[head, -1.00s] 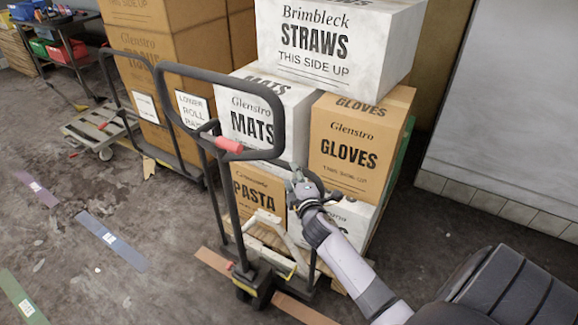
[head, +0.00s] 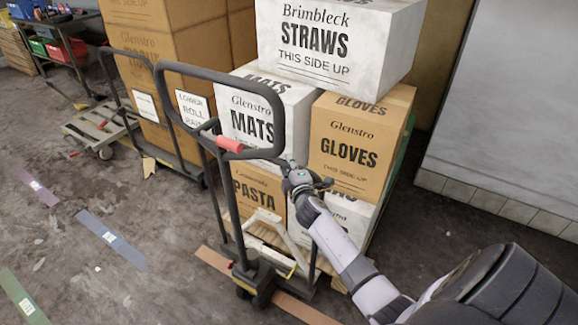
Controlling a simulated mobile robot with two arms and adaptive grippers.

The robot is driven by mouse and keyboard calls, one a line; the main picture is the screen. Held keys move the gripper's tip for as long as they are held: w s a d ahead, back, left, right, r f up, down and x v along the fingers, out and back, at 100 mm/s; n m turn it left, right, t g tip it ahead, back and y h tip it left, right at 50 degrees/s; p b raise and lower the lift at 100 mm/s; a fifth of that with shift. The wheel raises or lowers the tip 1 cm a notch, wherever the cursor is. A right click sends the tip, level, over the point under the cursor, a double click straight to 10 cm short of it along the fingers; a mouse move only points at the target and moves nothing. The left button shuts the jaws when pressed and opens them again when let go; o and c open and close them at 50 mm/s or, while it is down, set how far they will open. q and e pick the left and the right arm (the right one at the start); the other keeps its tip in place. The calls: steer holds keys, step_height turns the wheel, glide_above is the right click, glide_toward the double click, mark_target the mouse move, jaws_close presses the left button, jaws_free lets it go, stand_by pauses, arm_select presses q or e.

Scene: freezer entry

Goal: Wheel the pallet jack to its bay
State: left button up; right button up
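The pallet jack (head: 258,272) stands in front of a loaded pallet. Its tall black loop handle (head: 281,112) is upright, with a red grip (head: 229,144) on its crossbar. My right gripper (head: 303,172) is just right of and below the loop's lower right corner, in front of the boxes. It looks very close to the handle; I cannot tell whether it touches. Its fingers are small and dark, so open or shut is unclear. My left gripper is not in view. No bay is clearly identifiable; floor tapes in brown (head: 299,310), blue (head: 112,240), purple and green show.
Boxes marked straws (head: 330,40), mats (head: 255,120), gloves (head: 355,150) and pasta (head: 258,192) are stacked behind the jack. A handled cart (head: 180,155) with tall cartons and a low trolley (head: 98,130) stand left. A wall (head: 510,110) closes the right. Floor at lower left is open.

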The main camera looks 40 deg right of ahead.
jaws_close()
stand_by(0.4)
